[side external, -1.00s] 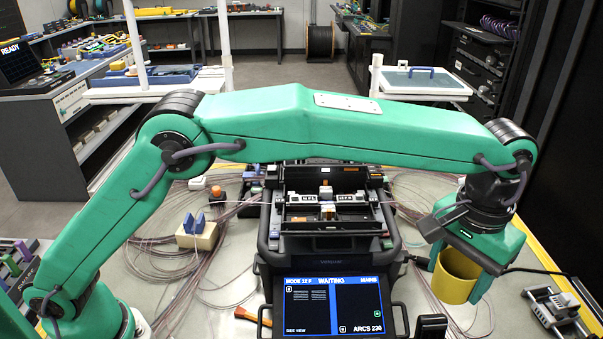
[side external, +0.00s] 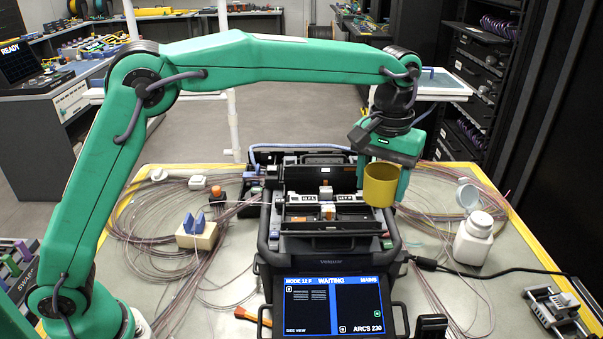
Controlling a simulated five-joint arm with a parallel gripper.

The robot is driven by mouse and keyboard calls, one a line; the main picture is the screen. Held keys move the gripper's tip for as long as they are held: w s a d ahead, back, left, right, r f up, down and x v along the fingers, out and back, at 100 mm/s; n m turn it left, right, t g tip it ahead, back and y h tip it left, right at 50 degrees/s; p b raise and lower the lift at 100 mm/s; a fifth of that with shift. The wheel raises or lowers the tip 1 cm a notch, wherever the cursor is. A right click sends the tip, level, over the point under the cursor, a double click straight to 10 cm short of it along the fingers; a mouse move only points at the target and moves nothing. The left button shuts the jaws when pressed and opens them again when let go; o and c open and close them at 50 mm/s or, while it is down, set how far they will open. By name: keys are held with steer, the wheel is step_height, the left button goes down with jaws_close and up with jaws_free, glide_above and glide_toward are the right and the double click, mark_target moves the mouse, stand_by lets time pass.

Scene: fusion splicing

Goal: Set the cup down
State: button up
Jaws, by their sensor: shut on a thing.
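The yellow cup (side external: 380,186) is upright in my gripper (side external: 382,172). My gripper points down and is shut on the cup, with a green finger at each side of it. The cup appears in front of the right rear part of the fusion splicer (side external: 330,225), apparently raised above it. How high the cup is cannot be told from this view. The cup's inside is mostly hidden by the gripper.
A white bottle (side external: 473,240) with its lid open stands right of the splicer. A beige block with blue clips (side external: 197,232) and coiled fibres lie at left. A small metal fixture (side external: 556,308) sits at front right. Some mat between splicer and bottle is clear apart from cables.

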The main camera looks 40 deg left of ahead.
steer(key=s+a+n, duration=0.4)
steer(key=a+n, duration=0.1)
steer(key=a, duration=1.2)
steer(key=s+a+n, duration=0.4)
steer(key=a, duration=1.3)
steer(key=s+a+f+n, duration=0.1)
steer(key=s+a+n, duration=0.4)
steer(key=s+a, duration=0.5)
step_height(320, 180, down, 11)
steer(key=s+d, duration=0.1)
steer(key=shift+s+d+f, duration=0.2)
steer(key=shift+d, duration=0.15)
steer(key=shift+a, duration=0.1)
steer(key=s+a+f, duration=0.1)
steer(key=a+f, duration=0.1)
steer(key=a, duration=0.1)
steer(key=s+a+f, duration=0.1)
steer(key=a+f, duration=0.1)
steer(key=a, duration=0.2)
steer(key=s+a+f, duration=0.2)
steer(key=a+f, duration=0.1)
steer(key=shift+a, duration=0.4)
steer(key=shift+f, duration=1.95)
